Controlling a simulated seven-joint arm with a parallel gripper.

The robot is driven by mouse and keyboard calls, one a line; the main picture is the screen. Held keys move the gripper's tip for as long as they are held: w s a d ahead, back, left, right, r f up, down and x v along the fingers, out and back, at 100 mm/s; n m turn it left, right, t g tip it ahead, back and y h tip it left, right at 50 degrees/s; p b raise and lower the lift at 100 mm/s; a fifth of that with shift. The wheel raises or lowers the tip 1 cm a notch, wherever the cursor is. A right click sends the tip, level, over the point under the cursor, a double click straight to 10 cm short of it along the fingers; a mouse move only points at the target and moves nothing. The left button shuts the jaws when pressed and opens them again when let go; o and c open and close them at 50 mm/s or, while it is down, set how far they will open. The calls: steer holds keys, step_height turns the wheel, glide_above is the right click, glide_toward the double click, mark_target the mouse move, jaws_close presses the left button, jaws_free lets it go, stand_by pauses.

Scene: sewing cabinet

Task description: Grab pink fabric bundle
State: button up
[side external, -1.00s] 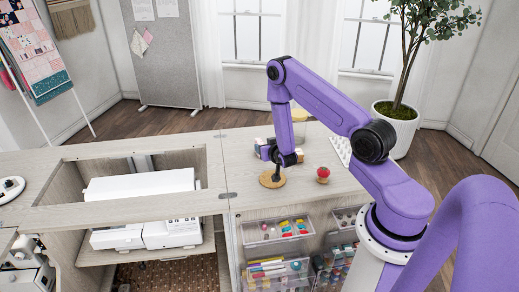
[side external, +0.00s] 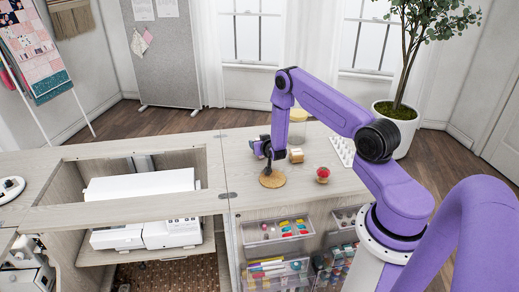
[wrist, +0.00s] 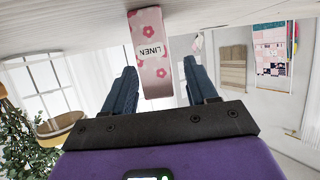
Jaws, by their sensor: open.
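The pink fabric bundle (wrist: 149,52) shows in the wrist view as a pink flowered block with a white label reading LINEN. It lies between my gripper's two spread dark fingers (wrist: 160,76), with gaps visible on both sides. My gripper (side external: 268,160) is open, low over the cabinet top in the side view, just behind and above a round cork disc (side external: 272,180). I cannot make out the pink bundle in the side view; my gripper and wrist cover that spot.
A small tan, spool-like item (side external: 296,156) stands to the right of my gripper. A red pincushion (side external: 323,172) and a white rack (side external: 342,151) are farther right. The cabinet's open well with a white sewing machine (side external: 140,185) is at left.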

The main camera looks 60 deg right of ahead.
steer(key=shift+w+d, duration=0.1)
steer(key=shift+w, duration=0.05)
steer(key=c, duration=1)
